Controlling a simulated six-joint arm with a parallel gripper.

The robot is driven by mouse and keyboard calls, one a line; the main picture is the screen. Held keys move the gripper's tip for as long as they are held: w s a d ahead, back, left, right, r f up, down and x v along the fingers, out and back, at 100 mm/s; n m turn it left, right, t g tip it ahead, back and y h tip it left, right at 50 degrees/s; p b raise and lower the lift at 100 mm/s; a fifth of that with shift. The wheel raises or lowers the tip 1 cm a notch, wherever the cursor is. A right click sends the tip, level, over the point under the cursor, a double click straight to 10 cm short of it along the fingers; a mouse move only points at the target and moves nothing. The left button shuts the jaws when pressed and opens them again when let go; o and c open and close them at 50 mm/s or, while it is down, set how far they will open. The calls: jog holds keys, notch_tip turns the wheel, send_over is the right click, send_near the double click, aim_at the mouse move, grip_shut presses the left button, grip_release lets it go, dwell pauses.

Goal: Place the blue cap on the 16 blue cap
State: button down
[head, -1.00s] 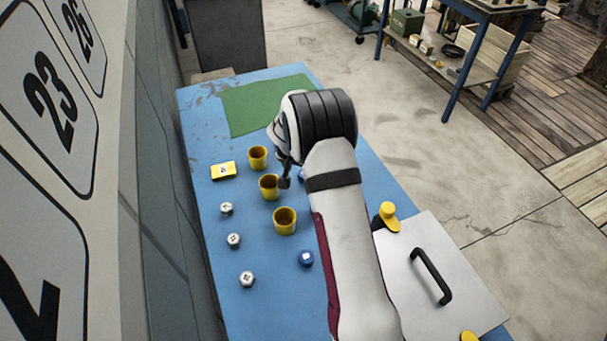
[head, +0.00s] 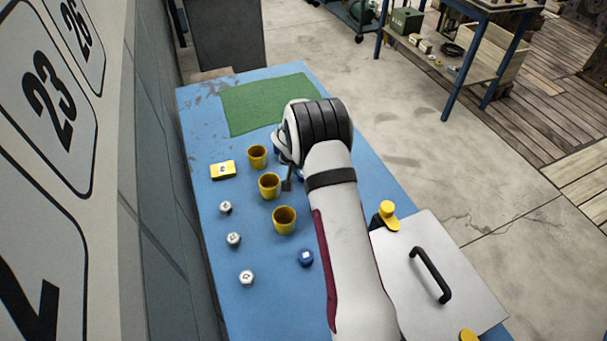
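A blue cap (head: 306,257) with a pale mark on top sits on the blue table, left of my forearm. Part of another blue piece (head: 300,174) shows at the edge of my wrist; the rest is hidden. I cannot read a 16 on any blue cap. My gripper (head: 287,185) is mostly hidden behind my wrist. One dark finger shows, pointing down beside the middle yellow cup (head: 269,186). I cannot tell whether it is open or what, if anything, it holds.
Two more yellow cups (head: 257,156) (head: 284,221) line up with the middle one. A green mat (head: 262,104) covers the far end. A grey plate with a black handle (head: 430,275) is at right.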

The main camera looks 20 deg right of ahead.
jog(key=shift+r, duration=0.15)
jog(key=shift+r, duration=0.35)
notch_tip(320, 180, up, 3)
jog(key=shift+f, duration=0.15)
jog(key=s+d+r, duration=0.7)
jog(key=s+d, duration=0.1)
notch_tip(320, 180, up, 2)
jog(key=m+g+h, duration=0.1)
jog(key=m+g, duration=0.4)
jog(key=m, duration=0.8)
send_over(309, 255)
jog(key=w+a, duration=0.1)
jog(key=f, duration=0.9)
jog(key=shift+s+a+f, duration=0.2)
jog(key=shift+s+f, duration=0.05)
jog(key=shift+s, duration=0.1)
jog(key=shift+w+f, duration=0.1)
jog(key=shift+f, duration=0.05)
jog(key=shift+f, duration=0.1)
